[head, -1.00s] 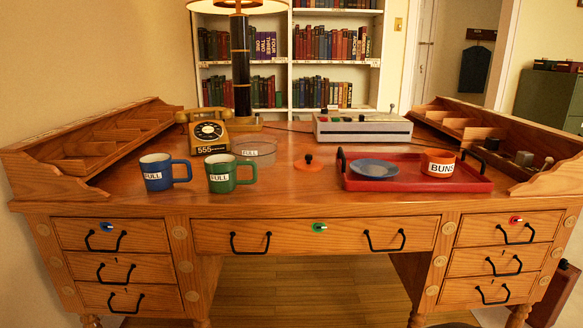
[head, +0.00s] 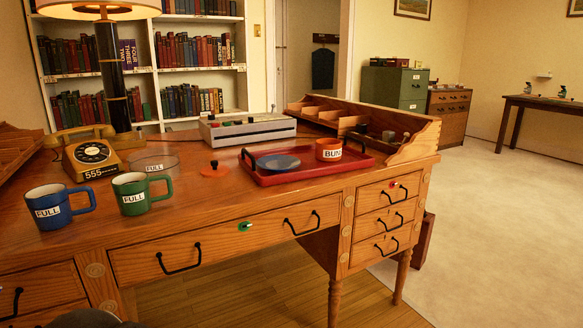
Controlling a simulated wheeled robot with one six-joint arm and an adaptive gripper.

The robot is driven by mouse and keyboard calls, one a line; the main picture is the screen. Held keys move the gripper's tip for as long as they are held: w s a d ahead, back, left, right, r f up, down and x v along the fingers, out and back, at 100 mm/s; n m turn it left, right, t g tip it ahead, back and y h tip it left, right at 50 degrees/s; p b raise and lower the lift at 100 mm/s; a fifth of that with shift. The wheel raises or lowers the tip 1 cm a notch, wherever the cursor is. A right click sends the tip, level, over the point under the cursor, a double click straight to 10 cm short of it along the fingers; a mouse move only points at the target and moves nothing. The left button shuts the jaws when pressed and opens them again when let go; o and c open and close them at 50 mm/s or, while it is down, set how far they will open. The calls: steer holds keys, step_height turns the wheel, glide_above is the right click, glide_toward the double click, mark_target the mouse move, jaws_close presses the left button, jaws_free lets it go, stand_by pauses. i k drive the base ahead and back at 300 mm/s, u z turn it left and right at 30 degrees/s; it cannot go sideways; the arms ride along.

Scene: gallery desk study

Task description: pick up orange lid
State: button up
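A green mug (head: 132,195) and a blue mug (head: 60,207) stand front left of the lid. The glass dish (head: 155,167) is left. The red tray (head: 300,176) holds a blue plate (head: 278,162) and an orange bowl (head: 328,149). A grey box (head: 247,127) stands behind.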

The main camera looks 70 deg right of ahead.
mark_target(214, 170)
steer(key=z, duration=2)
